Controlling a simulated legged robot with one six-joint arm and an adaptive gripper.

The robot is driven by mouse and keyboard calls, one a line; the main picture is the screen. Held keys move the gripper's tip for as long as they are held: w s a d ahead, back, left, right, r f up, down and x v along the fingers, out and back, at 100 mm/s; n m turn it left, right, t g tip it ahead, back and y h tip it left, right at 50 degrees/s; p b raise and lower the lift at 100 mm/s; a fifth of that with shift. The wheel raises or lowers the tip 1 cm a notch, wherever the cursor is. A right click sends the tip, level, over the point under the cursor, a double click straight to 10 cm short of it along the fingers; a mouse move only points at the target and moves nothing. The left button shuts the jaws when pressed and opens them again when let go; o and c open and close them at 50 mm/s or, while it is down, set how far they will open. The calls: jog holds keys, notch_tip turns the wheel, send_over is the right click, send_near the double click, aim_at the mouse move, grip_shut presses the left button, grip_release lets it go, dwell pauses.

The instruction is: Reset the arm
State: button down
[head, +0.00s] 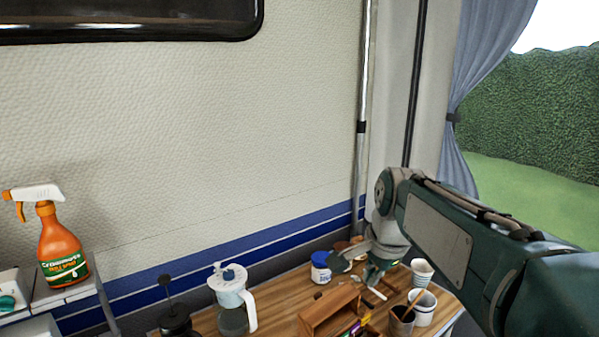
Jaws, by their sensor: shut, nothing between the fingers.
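My arm reaches in from the right edge, bends at a grey-green joint and points down over the wooden table (281,293). My gripper (371,281) is at its lower end, just above or among the things on the table's right half. It is small in the picture and looks shut, with nothing seen held in it. Whether it touches anything on the table cannot be told.
A wooden caddy (329,311), a blue-white jar (320,268), white cups (422,307) and a cup with a stick (401,321) crowd around the gripper. A pitcher (232,299) and a French press (175,320) stand left. An orange spray bottle (61,255) is far left.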

jog(key=s+d+f+n+t, duration=0.1)
jog(key=s+f+n, duration=0.2)
jog(key=s+n, duration=0.3)
jog(key=s+d+f+n+t, duration=0.1)
jog(key=s+f+n, duration=0.3)
jog(key=s, duration=0.9)
jog(key=shift+s+d+n+h, duration=0.3)
jog(key=shift+d+n+h, duration=0.1)
jog(key=shift+n, duration=0.6)
